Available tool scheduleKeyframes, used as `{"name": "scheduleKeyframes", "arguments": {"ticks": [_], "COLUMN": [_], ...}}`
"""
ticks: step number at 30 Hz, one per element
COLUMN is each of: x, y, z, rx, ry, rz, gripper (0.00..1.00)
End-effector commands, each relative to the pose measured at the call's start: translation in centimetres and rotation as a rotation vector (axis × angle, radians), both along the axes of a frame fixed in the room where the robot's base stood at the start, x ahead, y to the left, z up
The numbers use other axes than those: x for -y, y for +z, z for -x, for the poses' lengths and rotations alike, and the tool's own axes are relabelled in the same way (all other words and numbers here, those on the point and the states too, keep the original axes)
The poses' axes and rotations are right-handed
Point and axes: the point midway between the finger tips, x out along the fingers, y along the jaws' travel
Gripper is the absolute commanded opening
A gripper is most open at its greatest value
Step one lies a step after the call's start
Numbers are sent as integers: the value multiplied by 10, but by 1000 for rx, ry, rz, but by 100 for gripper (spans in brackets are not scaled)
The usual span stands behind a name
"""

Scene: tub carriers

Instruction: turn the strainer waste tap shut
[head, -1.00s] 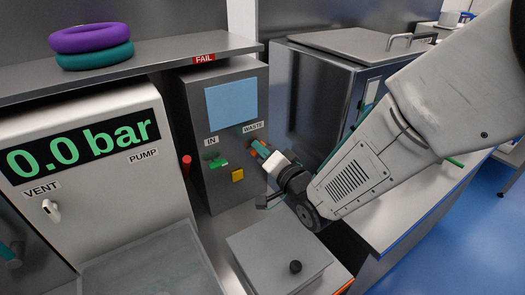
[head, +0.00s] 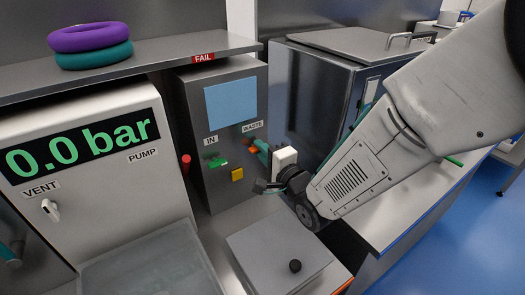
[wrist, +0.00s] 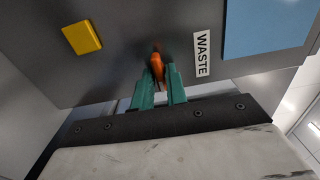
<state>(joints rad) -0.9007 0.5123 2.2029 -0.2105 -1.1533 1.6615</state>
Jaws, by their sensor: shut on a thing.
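The strainer panel (head: 222,180) is a dark grey cabinet with a WASTE label (wrist: 202,54) on its face. The waste tap (wrist: 157,66) is an orange handle beside that label in the wrist view. In the head view the orange tap (head: 249,151) is small and partly hidden by my gripper. My gripper (wrist: 157,84) has teal fingers at the tap, shut on its orange handle. The gripper (head: 262,150) reaches the panel from the right in the head view. The tap's base is dark and hard to make out.
A green IN tap (head: 217,162) and a yellow button (head: 237,174) sit left of the waste tap. A red knob (head: 186,160) stands further left.

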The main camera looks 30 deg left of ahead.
Motion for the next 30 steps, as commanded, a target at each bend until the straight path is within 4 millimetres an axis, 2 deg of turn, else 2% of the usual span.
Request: {"name": "scheduleKeyframes", "arguments": {"ticks": [14,15,16,25,30], "x": [1,1,1,1,18], "y": [-1,-1,-1,-1,-1], "z": [0,0,0,1,9], "rx": [-12,-12,-12,-10,-11], "ry": [-2,-2,-2,0,0], "rz": [-3,-3,-3,-4,-3], "gripper": [0,25,34,34,34]}}
